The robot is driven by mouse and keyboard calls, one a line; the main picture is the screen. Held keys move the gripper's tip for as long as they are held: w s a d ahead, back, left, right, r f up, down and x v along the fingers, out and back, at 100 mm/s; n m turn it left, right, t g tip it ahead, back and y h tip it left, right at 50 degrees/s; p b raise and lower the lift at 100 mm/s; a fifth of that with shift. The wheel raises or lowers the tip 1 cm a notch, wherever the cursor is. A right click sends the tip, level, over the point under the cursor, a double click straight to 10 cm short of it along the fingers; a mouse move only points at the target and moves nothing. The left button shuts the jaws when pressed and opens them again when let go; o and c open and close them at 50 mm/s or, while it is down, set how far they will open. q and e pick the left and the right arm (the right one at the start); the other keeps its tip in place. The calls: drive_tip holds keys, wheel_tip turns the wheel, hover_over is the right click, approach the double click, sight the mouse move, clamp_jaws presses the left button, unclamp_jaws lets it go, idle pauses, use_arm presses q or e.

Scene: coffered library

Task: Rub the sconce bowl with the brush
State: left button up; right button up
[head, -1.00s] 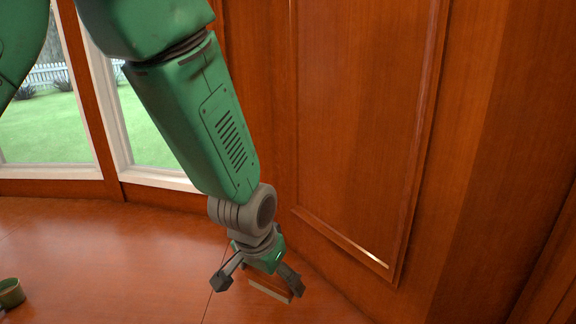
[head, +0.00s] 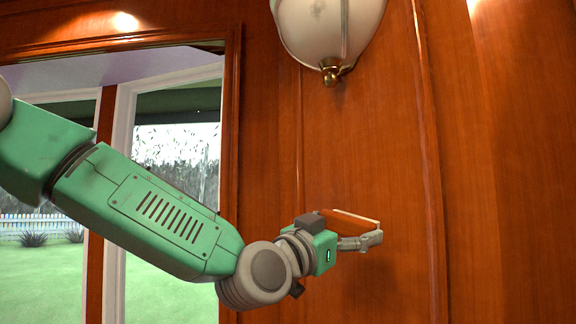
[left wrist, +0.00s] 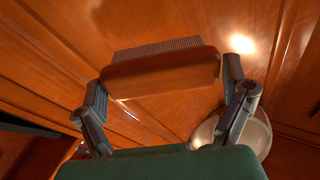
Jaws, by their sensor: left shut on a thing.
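The sconce bowl (head: 328,30), white and rounded with a brass finial below, hangs on the wood wall at the top of the head view and is cut off by its edge. Faint greyish marks show on it. My left gripper (head: 342,231) is below the bowl, apart from it, and shut on the brush (head: 350,224). In the left wrist view the brush (left wrist: 160,76) has a reddish-brown wooden back with bristles along its far side, held between both fingers. Part of the bowl (left wrist: 258,138) shows there behind the right-hand finger. My right gripper is out of view.
The wood-panelled wall (head: 375,130) with raised moulding stands close behind my left gripper. A white-framed window (head: 125,150) lies to the left, behind my arm. The space between the brush and the bowl looks clear.

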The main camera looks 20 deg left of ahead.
use_arm(q)
drive_tip(key=s+a+r+n+t+y+p, duration=0.1)
drive_tip(key=s+a+r+t+p, duration=0.15)
drive_tip(key=r, duration=1.05)
drive_tip(key=s+a+r+t+p, duration=0.2)
drive_tip(key=s+a+r+p, duration=0.1)
drive_tip(key=r, duration=0.9)
drive_tip(key=s+a+r+n+t+y+p, duration=0.1)
drive_tip(key=s+a+r+t+p, duration=0.15)
drive_tip(key=r, duration=1.05)
drive_tip(key=shift+g, duration=0.3)
drive_tip(key=p+x, duration=0.6)
drive_tip(key=shift+w+a+f, duration=0.1)
drive_tip(key=shift+w+f, duration=0.05)
drive_tip(key=shift+w, duration=0.4)
drive_tip(key=shift+w+a+y, duration=0.1)
drive_tip(key=shift+y, duration=0.2)
drive_tip(key=shift+w+a, duration=0.2)
drive_tip(key=shift+a, duration=0.05)
